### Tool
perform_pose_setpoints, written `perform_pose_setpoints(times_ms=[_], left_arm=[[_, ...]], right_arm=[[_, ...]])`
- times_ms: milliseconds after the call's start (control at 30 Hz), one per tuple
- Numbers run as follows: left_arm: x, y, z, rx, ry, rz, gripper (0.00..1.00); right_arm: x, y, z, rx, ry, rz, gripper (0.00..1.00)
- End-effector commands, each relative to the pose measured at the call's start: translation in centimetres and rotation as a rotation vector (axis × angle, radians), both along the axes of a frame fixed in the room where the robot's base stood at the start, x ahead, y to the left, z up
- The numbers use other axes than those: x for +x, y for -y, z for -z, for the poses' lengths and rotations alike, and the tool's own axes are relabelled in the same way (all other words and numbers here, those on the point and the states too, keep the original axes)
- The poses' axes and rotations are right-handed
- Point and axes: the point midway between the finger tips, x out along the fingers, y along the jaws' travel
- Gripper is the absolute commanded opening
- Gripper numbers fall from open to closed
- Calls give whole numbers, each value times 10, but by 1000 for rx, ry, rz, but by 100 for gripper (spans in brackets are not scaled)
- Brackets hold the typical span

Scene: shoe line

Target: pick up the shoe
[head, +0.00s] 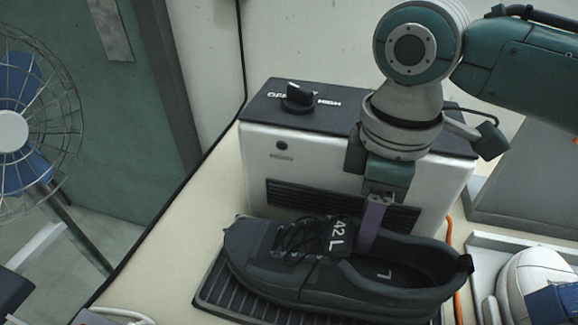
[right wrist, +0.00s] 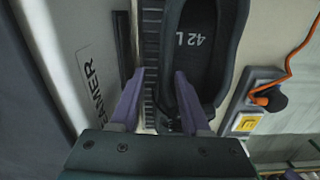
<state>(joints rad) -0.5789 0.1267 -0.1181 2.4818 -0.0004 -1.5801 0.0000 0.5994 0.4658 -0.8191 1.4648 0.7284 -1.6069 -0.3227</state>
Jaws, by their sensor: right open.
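A dark grey-black shoe (head: 300,270) with black laces and a tongue tag reading "42 L" lies sole-down on a ribbed black plate (head: 213,287). Its toe points left and its open collar is at the right. My right gripper (head: 368,240) points down over the collar, at the side near the box. The right wrist view shows the gripper (right wrist: 160,76) open, its two purple fingers apart. One finger is over the ribbed strip beside the shoe (right wrist: 228,45); the other overlaps the shoe opening. I cannot tell whether either touches it. My left gripper is not in view.
A metal steamer box (head: 300,155) with a black top and a knob stands right behind the shoe. A white shoe (head: 540,280) lies in a tray at the right. An orange cable (right wrist: 300,45) and plug are nearby. A fan (head: 30,115) stands at the left.

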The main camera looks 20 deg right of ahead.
Motion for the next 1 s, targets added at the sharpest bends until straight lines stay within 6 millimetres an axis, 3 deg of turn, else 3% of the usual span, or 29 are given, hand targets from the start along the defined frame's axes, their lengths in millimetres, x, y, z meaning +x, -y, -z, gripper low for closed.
perform_pose_setpoints(times_ms=[100, 200, 433, 833, 1000], left_arm=[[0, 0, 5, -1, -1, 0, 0], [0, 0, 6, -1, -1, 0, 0], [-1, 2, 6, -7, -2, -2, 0], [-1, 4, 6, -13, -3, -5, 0], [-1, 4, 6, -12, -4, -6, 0]], right_arm=[[-1, 0, 21, -1, -3, 1, 46], [-1, 0, 29, 0, -1, 0, 46], [-1, 0, 29, -1, 1, -1, 46], [-1, 0, 29, -1, 1, -1, 3], [-1, 0, 29, -1, 1, -1, 0]])
